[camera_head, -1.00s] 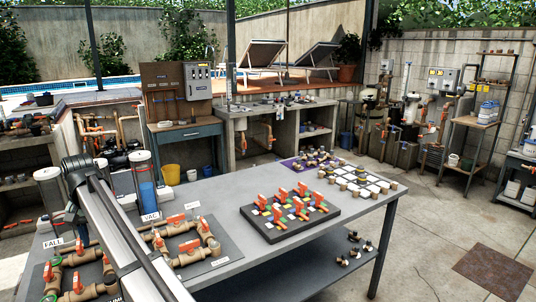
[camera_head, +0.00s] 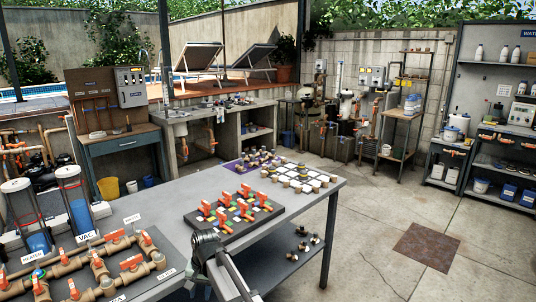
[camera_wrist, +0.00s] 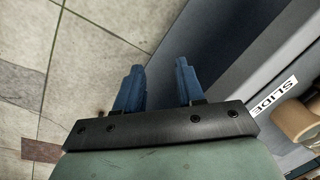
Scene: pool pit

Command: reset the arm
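My gripper (camera_wrist: 158,82) shows in the wrist view with its two blue fingers apart and nothing between them. Below it are the tiled floor and the grey edge of the table. In the head view my arm reaches in from the bottom centre, at the front edge of the grey table (camera_head: 165,212); the fingers cannot be made out there. A dark board with orange-handled valves (camera_head: 235,212) stands on the table just beyond the arm.
Brown pipework with orange valves (camera_head: 100,265) lies on the table's left, near two clear cylinders (camera_head: 78,200). A white-squared board (camera_head: 300,178) and a purple mat (camera_head: 240,165) lie at the far end. Small fittings sit on the lower shelf (camera_head: 285,245). Open floor (camera_head: 375,240) lies to the right.

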